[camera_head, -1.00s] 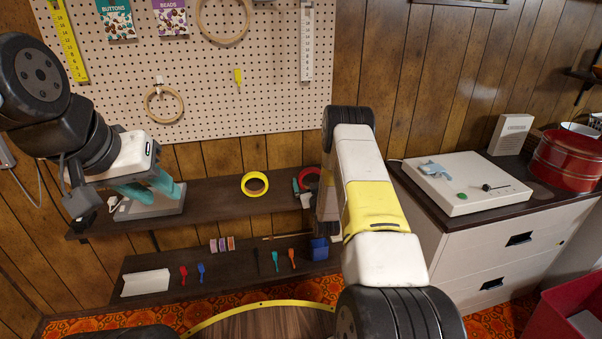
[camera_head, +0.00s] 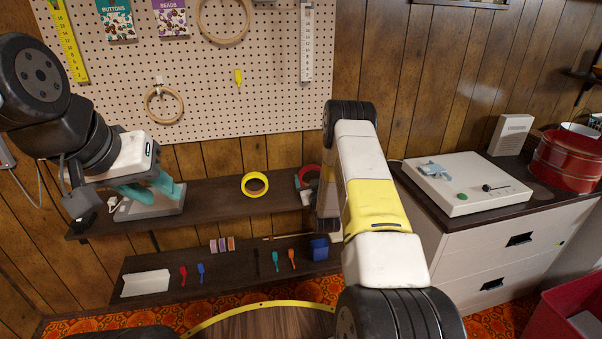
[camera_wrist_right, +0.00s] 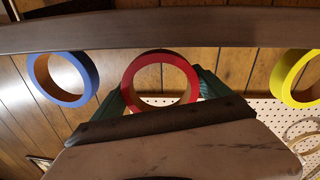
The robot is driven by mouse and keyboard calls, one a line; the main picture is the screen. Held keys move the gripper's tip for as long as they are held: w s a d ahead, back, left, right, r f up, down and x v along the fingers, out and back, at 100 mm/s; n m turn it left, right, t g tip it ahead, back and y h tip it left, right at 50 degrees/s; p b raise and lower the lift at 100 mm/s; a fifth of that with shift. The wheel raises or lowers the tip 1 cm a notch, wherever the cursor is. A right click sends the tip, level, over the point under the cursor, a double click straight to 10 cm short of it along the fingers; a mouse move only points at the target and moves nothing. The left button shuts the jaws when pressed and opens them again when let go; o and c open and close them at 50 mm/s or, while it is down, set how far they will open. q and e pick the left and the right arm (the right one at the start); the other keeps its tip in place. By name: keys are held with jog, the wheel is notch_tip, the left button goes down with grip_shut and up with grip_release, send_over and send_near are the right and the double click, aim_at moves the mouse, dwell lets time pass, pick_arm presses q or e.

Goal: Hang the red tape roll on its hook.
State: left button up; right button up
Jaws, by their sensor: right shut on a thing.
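The red tape roll (camera_head: 309,176) is at the right end of the upper shelf in the head view, partly hidden by my right arm. In the right wrist view the red roll (camera_wrist_right: 134,66) stands between the green fingers of my right gripper (camera_wrist_right: 160,95), which is shut on it. Whether it still touches the shelf cannot be told. My left gripper (camera_head: 150,190) is open and empty over the left part of the upper shelf. A white hook (camera_head: 158,80) on the pegboard holds a wooden hoop. The red roll's own hook cannot be made out.
A yellow tape roll (camera_head: 255,184) stands on the upper shelf (camera_head: 215,192); a blue roll (camera_wrist_right: 62,80) shows in the wrist view. The pegboard (camera_head: 270,100) is above. The lower shelf holds small tools. A cabinet (camera_head: 490,245) stands right.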

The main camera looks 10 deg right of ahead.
jog(key=shift+s+r, duration=0.25)
jog(key=shift+r, duration=0.9)
jog(key=s+r, duration=0.1)
jog(key=s, duration=1.4)
jog(key=shift+s+d+r, duration=0.15)
jog(key=shift+s+d, duration=0.1)
